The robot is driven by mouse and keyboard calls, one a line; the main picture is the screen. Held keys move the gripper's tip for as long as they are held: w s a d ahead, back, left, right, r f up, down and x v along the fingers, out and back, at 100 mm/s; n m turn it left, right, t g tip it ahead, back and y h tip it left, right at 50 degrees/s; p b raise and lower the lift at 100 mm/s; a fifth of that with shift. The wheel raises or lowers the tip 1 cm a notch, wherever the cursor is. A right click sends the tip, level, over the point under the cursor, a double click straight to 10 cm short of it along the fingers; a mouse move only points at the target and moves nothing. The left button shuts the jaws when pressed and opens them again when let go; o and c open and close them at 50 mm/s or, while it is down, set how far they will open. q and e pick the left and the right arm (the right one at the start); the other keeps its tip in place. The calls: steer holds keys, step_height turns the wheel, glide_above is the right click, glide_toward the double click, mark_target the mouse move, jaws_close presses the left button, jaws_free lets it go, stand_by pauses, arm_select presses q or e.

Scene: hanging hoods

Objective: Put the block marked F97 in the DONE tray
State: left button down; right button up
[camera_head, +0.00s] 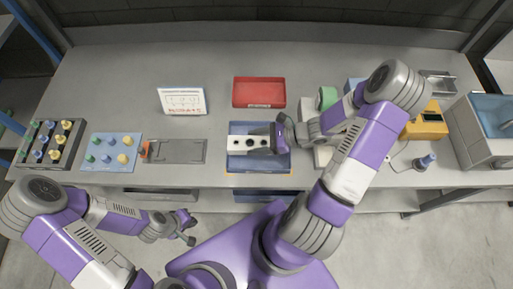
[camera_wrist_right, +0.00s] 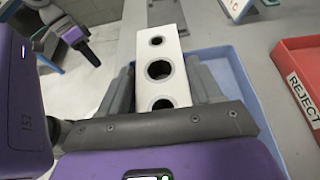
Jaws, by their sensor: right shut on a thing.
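A white block (camera_head: 240,142) with a row of dark round holes is held in my right gripper (camera_head: 277,138). The jaws close on its two sides in the right wrist view, where the block (camera_wrist_right: 157,35) points away from the wrist. No F97 mark is readable on the faces that show. The block is over the blue tray (camera_head: 258,166); I cannot tell whether it touches the tray floor. The tray also shows in the right wrist view (camera_wrist_right: 235,75); no DONE label is readable on it. My left gripper (camera_head: 190,228) is open and empty, off the table's front edge.
A red tray (camera_head: 259,92), labelled REJECT in the right wrist view (camera_wrist_right: 305,95), stands behind the blue tray. A white sign (camera_head: 183,101), a grey plate (camera_head: 178,151) and peg boards (camera_head: 113,152) are to the left. A yellow device (camera_head: 427,125) stands right. Bare table lies around the sign.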

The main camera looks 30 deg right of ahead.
steer(key=shift+f+b, duration=0.45)
steer(key=shift+f, duration=2.65)
steer(key=shift+f, duration=0.15)
steer(key=o, duration=1.6)
steer(key=shift+d+r, duration=0.2)
steer(key=shift+r, duration=0.05)
steer(key=p+v, duration=0.1)
steer(key=v, duration=1)
steer(key=shift+s+d, duration=0.25)
